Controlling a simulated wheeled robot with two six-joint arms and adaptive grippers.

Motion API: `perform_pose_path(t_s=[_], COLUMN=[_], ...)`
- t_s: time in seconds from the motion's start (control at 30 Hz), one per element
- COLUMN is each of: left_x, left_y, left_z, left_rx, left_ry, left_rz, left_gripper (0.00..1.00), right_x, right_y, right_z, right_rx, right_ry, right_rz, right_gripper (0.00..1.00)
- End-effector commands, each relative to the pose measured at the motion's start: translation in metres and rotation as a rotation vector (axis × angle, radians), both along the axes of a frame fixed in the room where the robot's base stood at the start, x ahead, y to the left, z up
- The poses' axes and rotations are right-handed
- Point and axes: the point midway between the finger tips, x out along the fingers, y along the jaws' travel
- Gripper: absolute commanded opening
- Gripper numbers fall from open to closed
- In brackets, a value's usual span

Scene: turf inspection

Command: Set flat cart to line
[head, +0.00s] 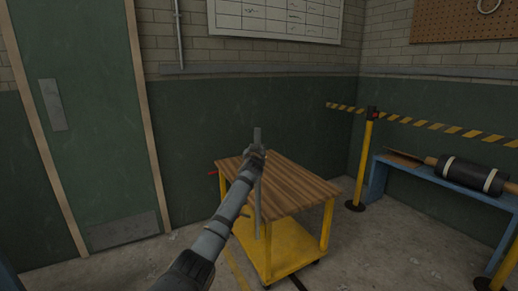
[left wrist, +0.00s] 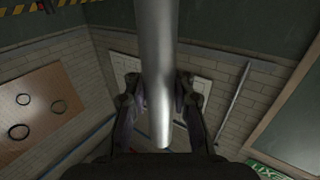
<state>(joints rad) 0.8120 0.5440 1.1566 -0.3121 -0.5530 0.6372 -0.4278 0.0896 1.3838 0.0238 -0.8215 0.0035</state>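A flat cart (head: 290,183) with a wooden top, yellow legs and a yellow lower deck (head: 280,248) stands in the middle of the head view. My left gripper (head: 254,158) is at the cart's near left side, shut on an upright grey metal bar (head: 257,200). The bar also fills the middle of the left wrist view (left wrist: 155,60), with a finger on each side. I cannot tell whether the bar is joined to the cart. A yellowish floor line (head: 238,273) shows left of the cart, partly hidden by my arm. My right gripper is not in view.
A yellow post (head: 363,160) with a striped barrier tape (head: 430,124) stands behind the cart to the right. A blue bench (head: 440,178) bears a dark roller (head: 472,175). A green door (head: 85,120) is at left. Bare floor lies right of the cart.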

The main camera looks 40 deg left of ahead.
Motion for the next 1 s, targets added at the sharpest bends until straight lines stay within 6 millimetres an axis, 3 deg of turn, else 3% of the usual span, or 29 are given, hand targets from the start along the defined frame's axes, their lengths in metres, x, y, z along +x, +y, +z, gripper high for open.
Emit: perform_pose_path(t_s=[0.03, 0.27, 0.7, 0.87, 1.0], left_x=[-0.003, -0.002, -0.005, -0.025, -0.052], left_y=[0.006, 0.005, 0.0, -0.014, -0.03], left_z=[-0.008, -0.007, -0.003, -0.003, -0.003], left_rx=[0.001, -0.001, -0.001, 0.003, 0.005], left_ry=[0.021, 0.017, 0.008, 0.009, 0.01], left_rz=[0.015, 0.013, 0.007, 0.005, 0.006], left_gripper=[0.19, 0.48, 0.48, 0.48, 0.48], right_x=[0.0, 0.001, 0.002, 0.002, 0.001], right_y=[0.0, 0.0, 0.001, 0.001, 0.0], right_z=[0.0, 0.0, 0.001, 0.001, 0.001], right_rx=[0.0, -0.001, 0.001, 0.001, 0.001], right_ry=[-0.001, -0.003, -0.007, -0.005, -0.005], right_rz=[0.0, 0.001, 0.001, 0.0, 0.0], right_gripper=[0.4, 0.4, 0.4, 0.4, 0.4])
